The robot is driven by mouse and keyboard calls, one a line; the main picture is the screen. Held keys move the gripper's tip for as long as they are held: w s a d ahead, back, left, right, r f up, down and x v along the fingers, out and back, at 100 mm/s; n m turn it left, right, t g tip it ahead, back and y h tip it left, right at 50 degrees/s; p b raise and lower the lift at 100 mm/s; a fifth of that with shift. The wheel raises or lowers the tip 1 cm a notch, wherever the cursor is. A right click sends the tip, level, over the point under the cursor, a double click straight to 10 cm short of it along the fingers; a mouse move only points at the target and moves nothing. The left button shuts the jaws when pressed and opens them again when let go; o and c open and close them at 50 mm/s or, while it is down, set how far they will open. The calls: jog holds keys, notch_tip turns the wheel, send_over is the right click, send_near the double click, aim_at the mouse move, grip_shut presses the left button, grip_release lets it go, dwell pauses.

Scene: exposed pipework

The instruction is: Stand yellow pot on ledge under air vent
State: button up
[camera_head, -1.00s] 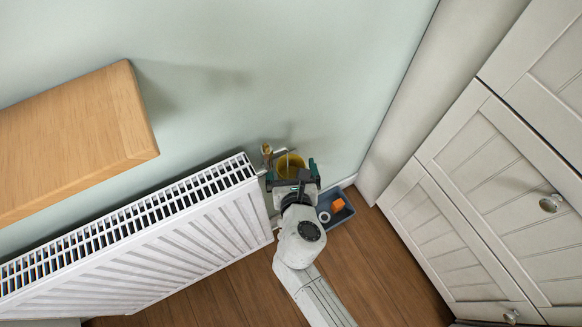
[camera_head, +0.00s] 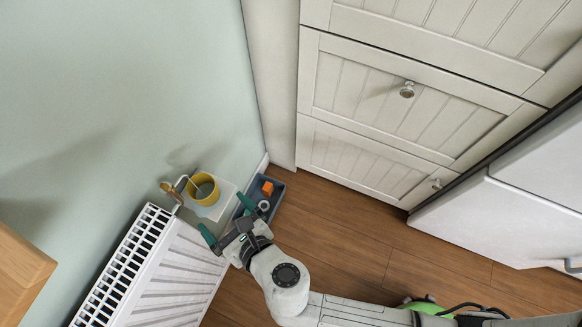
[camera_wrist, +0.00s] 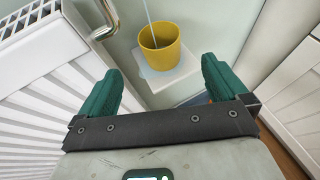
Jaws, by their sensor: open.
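The yellow pot (camera_head: 203,189) stands upright on a small pale ledge (camera_head: 222,203) beside the wall, at the radiator's far end. A thin light rod leans out of it. In the wrist view the pot (camera_wrist: 158,50) is beyond the fingertips and between their lines, on the pale surface (camera_wrist: 184,73). My gripper (camera_head: 223,215) is open and empty, just in front of the pot and apart from it. Its green fingers also show in the wrist view (camera_wrist: 162,80). I cannot make out an air vent in either view.
A white radiator (camera_head: 176,270) is left of my gripper. A valve with a brownish handle (camera_head: 174,190) is close to the pot. A blue tray (camera_head: 276,189) with an orange block (camera_head: 267,188) lies on the floor. A wooden shelf (camera_head: 22,268) juts out lower left; drawers (camera_head: 400,120) stand right.

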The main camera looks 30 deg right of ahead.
jog(key=s+d+f+m+g+h, duration=0.15)
jog(key=d+m+g+h, duration=0.4)
jog(key=d+m, duration=1.55)
jog(key=s+d+m+g+y, duration=0.1)
jog(key=s+d+m+g, duration=0.2)
jog(key=s+m, duration=0.4)
jog(key=s+d+f+m+g+y, duration=0.1)
jog(key=s+d+m+g, duration=0.3)
jog(key=s+m, duration=0.3)
jog(key=shift+d+f+m+y, duration=0.2)
jog(key=shift+m+y, duration=0.15)
jog(key=shift+m, duration=1.55)
